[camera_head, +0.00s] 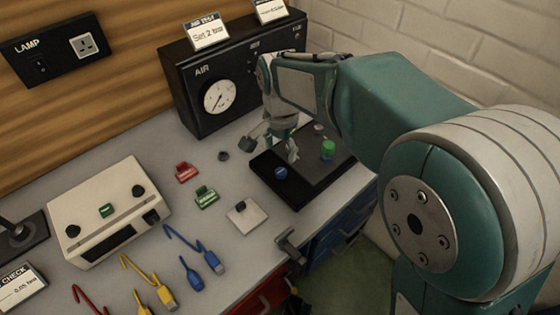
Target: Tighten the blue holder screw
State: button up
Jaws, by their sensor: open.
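The blue holder screw (281,173) is a small round blue knob on the black plate (297,197) at the right of the bench. My gripper (270,150) hangs over the back left part of that plate, pointing down, with its fingers apart and nothing seen between them. One finger is close to the blue screw, a little above and behind it in the picture; I cannot tell whether they touch. A green cylinder (328,149) stands on the plate to the right of my gripper. A small grey piece (319,129) is behind it.
A black AIR box with a gauge (219,97) stands behind my gripper. Red (187,172) and green (206,197) clips, a white block (246,215) and a vise-like handle (290,245) are nearby. Blue, yellow and red leads lie in front of a beige box (100,205).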

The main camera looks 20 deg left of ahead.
aim_at(281, 170)
notch_tip(281, 170, up, 5)
jog(key=shift+a+r, duration=0.1)
jog(key=shift+r, duration=0.1)
dwell(0.4)
jog(key=s+d+r+n+t+y, duration=0.1)
jog(key=d+r, duration=0.2)
jog(key=d, duration=0.6)
jog(key=s+d+r+t, duration=0.1)
jog(key=s+d+r, duration=0.1)
jog(key=d, duration=0.8)
jog(key=s+d+f+n+t+h, duration=0.1)
jog(key=s+d+f+n+t, duration=0.1)
jog(key=s+d, duration=0.8)
jog(key=d+t, duration=0.1)
jog(key=d, duration=0.2)
jog(key=shift+s+d+f+t, duration=0.25)
jog(key=shift+s+t, duration=0.05)
jog(key=shift+s, duration=0.05)
